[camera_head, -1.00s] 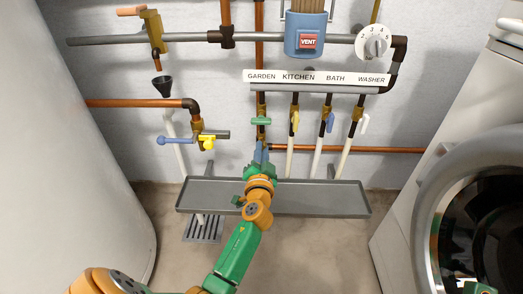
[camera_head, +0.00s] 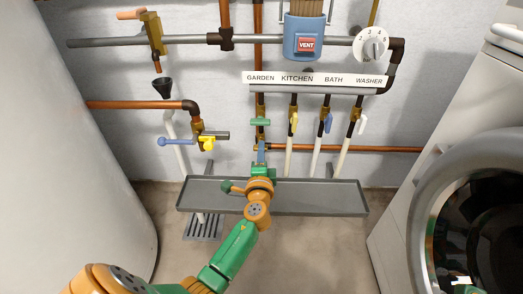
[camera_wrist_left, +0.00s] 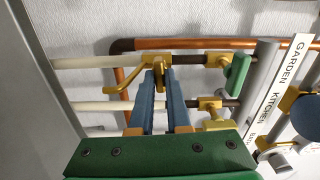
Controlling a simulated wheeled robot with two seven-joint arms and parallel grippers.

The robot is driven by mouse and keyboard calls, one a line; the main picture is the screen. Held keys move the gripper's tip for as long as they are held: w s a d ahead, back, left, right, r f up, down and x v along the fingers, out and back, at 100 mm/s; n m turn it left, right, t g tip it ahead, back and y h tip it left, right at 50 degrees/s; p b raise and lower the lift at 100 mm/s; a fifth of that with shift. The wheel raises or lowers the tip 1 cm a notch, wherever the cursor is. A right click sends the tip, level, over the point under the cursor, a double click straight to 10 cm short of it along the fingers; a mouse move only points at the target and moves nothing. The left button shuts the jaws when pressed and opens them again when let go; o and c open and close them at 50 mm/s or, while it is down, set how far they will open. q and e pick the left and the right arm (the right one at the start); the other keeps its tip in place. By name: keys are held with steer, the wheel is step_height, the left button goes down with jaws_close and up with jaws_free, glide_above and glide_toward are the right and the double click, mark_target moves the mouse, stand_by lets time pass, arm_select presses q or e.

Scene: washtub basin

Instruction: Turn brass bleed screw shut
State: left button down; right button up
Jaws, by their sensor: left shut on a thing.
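My left gripper (camera_head: 261,147) reaches up over the grey trough to the brass fitting on the GARDEN line, just below the green handle (camera_head: 260,121). In the left wrist view its two blue fingers (camera_wrist_left: 158,82) are shut on a small brass bleed screw (camera_wrist_left: 158,64) between their tips. The fingers hide part of the screw, so how far it is turned cannot be told. The green handle also shows in the left wrist view (camera_wrist_left: 236,75), to the right of the fingers. My right gripper is not in view.
The grey trough (camera_head: 315,197) lies under the pipes. Yellow (camera_head: 294,122), blue (camera_head: 328,122) and white (camera_head: 362,124) handles stand to the right. A copper pipe (camera_head: 380,149) runs right from the fitting. A washer (camera_head: 440,170) stands at the right.

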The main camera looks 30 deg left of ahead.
arm_select(q)
steer(key=shift+m, duration=0.4)
stand_by(0.3)
steer(key=c, duration=0.9)
jaws_free()
